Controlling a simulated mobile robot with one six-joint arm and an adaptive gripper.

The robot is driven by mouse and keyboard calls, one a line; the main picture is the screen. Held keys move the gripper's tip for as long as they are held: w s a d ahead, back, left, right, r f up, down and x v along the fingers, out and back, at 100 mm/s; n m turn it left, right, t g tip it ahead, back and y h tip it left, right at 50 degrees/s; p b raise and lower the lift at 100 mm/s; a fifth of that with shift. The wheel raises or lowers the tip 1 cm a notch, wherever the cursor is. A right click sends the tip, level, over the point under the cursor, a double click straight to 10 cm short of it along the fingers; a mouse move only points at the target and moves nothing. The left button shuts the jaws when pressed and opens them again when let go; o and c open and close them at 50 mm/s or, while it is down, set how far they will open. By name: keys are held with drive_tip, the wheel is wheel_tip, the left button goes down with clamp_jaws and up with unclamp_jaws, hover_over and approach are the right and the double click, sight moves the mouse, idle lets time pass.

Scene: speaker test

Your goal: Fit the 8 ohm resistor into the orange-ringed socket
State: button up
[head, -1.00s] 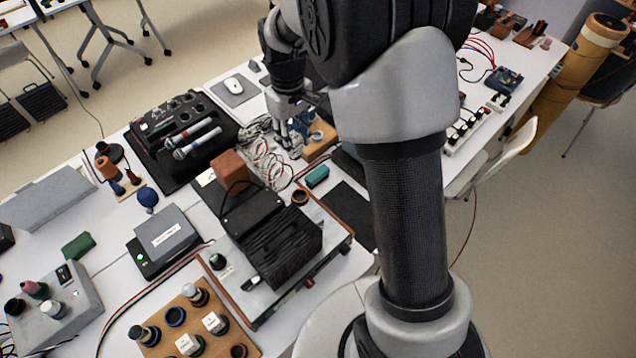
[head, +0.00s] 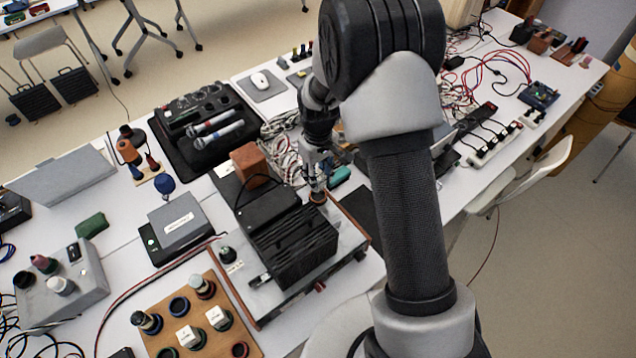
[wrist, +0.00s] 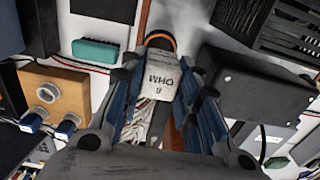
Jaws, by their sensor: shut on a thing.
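My gripper (head: 317,176) is shut on the 8 ohm resistor (wrist: 160,85), a pale block with "8 OHM" printed on it, upside down in the wrist view. The fingers are on either side of it. The orange-ringed socket (wrist: 160,37) shows just past the resistor's far end, partly covered by it. In the head view, the socket (head: 318,197) lies right under my gripper at the back corner of the grey apparatus. I cannot tell whether the resistor's end touches the socket or is inside it.
The black finned block (head: 292,245) stands on the apparatus close in front of the socket. A teal block (wrist: 95,51) and a wooden block with metal posts (wrist: 50,93) lie nearby. A brown brick (head: 250,165) and tangled cables (head: 283,140) are close behind.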

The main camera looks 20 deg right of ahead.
drive_tip(key=shift+f+b, duration=0.3)
drive_tip(key=shift+f, duration=1.4)
drive_tip(key=shift+f, duration=0.35)
drive_tip(key=o, duration=1.1)
